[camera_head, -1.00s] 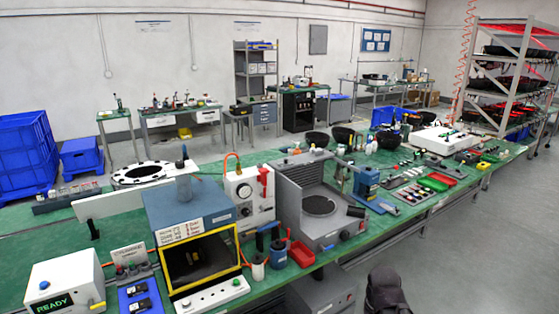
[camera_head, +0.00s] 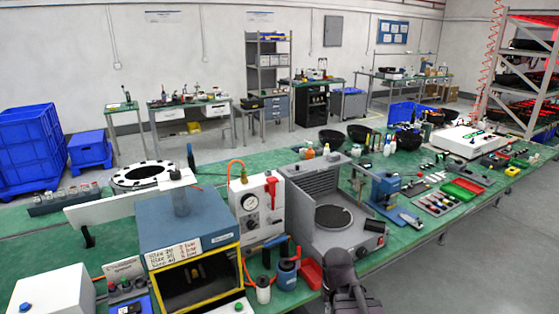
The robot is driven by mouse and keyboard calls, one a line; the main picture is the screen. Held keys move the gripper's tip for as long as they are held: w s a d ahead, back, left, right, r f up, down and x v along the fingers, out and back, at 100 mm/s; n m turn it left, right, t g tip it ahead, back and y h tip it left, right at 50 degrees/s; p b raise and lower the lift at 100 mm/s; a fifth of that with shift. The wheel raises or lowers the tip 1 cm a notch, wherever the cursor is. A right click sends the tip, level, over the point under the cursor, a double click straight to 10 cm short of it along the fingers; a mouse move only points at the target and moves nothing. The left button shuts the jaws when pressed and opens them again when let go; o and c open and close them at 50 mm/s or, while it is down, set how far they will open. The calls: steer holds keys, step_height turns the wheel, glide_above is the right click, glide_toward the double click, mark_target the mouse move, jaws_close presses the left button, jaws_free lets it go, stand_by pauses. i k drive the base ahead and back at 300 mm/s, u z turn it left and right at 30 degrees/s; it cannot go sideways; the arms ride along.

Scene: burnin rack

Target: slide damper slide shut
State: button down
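A blue-grey box oven (camera_head: 188,222) with a yellow-framed front opening stands on the green bench at the lower left. A short grey duct (camera_head: 181,203) rises from its top. A pale flat plate (camera_head: 176,181) sits across the duct, with a dark upright handle (camera_head: 190,156) near it; this looks like the damper slide. I cannot tell how far in the plate is. My gripper (camera_head: 345,283) is a dark shape at the bottom centre, to the right of the oven and well away from the duct. Its fingers are not clear enough to judge.
A white gauge box (camera_head: 255,207) with a red lever stands right of the oven, then a grey machine (camera_head: 322,205) with a round plate. A blue pot (camera_head: 287,273) and red bin (camera_head: 310,272) lie near the bench's front edge. A long white panel (camera_head: 110,207) stands behind the oven.

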mark_target(298, 169)
steer(key=u, duration=0.1)
steer(key=i, duration=1.15)
steer(key=z, duration=0.35)
